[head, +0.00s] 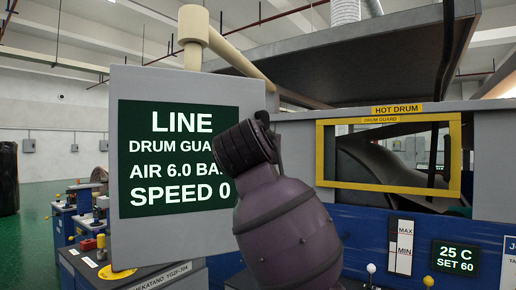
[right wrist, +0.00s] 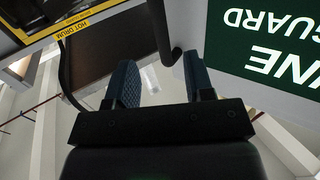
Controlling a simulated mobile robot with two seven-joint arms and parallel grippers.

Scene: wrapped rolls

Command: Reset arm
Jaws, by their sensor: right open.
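My right arm (head: 288,225) rises from the bottom middle of the head view, purple with a dark ribbed joint at its upper end, in front of the sign panel's right edge. Its fingers cannot be made out there. In the right wrist view my right gripper (right wrist: 160,78) shows two dark blue-grey fingers standing apart with nothing between them. My left gripper and left arm are in neither view.
A grey panel with a green LINE sign (head: 178,160) stands close on the left. To the right is a machine with a yellow-framed drum guard (head: 388,120), a blue lower front (head: 370,228) and knobs. Green floor (head: 33,212) is open at far left.

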